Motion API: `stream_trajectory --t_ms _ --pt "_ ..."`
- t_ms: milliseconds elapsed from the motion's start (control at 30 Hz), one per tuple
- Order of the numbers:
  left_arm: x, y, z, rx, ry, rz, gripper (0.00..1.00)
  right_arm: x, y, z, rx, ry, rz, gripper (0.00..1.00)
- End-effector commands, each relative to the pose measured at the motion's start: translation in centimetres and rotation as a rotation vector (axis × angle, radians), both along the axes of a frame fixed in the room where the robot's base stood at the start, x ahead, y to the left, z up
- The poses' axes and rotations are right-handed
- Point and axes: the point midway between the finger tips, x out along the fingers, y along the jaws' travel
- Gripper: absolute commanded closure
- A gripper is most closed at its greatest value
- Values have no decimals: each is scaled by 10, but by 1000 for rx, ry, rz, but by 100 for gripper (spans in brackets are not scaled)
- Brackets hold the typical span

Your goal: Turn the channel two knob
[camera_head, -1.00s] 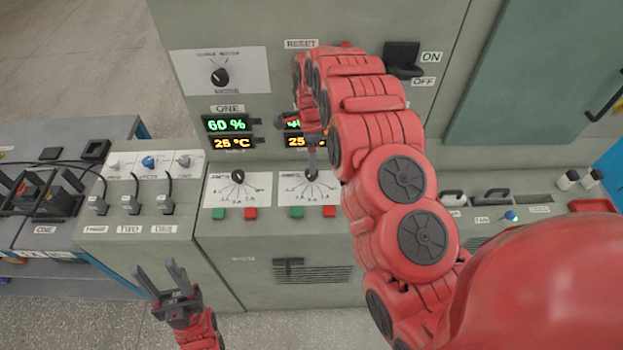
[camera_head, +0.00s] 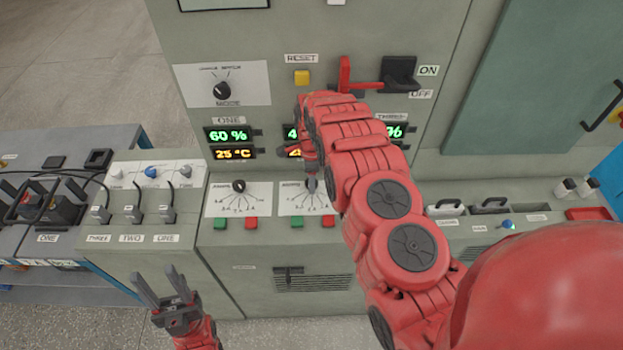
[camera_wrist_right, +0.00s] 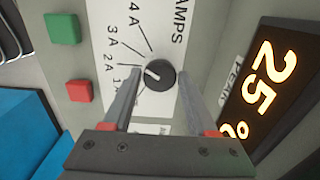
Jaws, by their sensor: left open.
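The channel two dial plate (camera_head: 291,203) is on the sloping panel in the head view, with green and red buttons below it. My right gripper (camera_head: 311,183) is over its top, hiding the knob there. In the right wrist view a round black knob (camera_wrist_right: 160,75) with a white mark sits on an AMPS scale. My right gripper (camera_wrist_right: 161,98) is open, one finger on each side of the knob, with gaps visible; contact cannot be told. My left gripper (camera_head: 165,295) is open and empty, low at the left.
The channel one knob (camera_head: 239,186) is on the dial to the left. Above are a mode knob (camera_head: 222,91), a yellow reset button (camera_head: 302,77) and a red lever (camera_head: 345,75). A cable box (camera_head: 150,225) stands at the left. My right arm hides part of the displays.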

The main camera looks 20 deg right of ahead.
Motion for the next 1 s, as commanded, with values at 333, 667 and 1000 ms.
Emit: stream_trajectory --t_ms 333,667,1000 --pt "0 0 0 0 0 0 50 0 0 0 0 0 0 100" --pt "0 0 -8 0 0 0 50 0 0 -2 0 0 55 100" --pt "0 0 -37 0 0 0 50 1 1 -5 2 -2 297 100"
